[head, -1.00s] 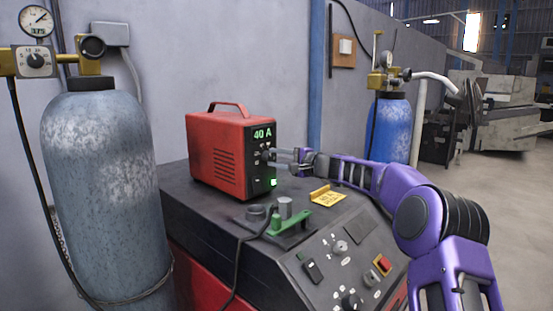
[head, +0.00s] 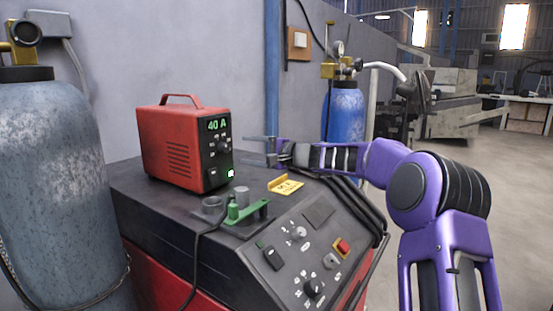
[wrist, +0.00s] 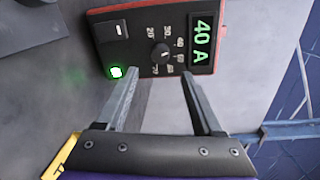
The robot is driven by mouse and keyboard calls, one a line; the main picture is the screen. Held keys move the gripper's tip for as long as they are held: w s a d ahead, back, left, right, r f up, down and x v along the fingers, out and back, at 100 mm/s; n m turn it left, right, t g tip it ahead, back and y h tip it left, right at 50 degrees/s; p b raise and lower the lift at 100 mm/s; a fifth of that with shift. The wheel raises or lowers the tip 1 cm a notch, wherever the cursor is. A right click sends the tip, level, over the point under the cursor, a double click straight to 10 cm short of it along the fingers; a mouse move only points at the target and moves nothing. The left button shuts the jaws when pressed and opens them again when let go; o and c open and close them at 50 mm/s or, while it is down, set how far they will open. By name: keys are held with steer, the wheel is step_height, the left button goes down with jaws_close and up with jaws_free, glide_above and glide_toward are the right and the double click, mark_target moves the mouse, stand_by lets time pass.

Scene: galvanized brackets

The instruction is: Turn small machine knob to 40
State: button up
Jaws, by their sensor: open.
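The small red machine (head: 172,145) stands on top of the larger dark machine. Its green display (head: 218,125) reads 40 A. The machine's round black knob (wrist: 160,53) shows in the wrist view on the dark front panel, with a dial of printed numbers beside it. My gripper (head: 248,146) is to the right of the panel, apart from it. In the wrist view my gripper (wrist: 162,80) has its two fingers spread, with nothing between them. The knob is just beyond the fingertips, untouched.
The large machine (head: 150,200) has its own sloped panel with knobs and a red switch (head: 343,246). A yellow tag (head: 286,185) and a green clamp (head: 246,210) lie on its top. Gas cylinders stand at left (head: 50,180) and behind (head: 346,112).

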steer(key=b+v, duration=0.1)
steer(key=v, duration=0.9)
steer(key=shift+s+d, duration=0.15)
steer(key=shift+s, duration=0.05)
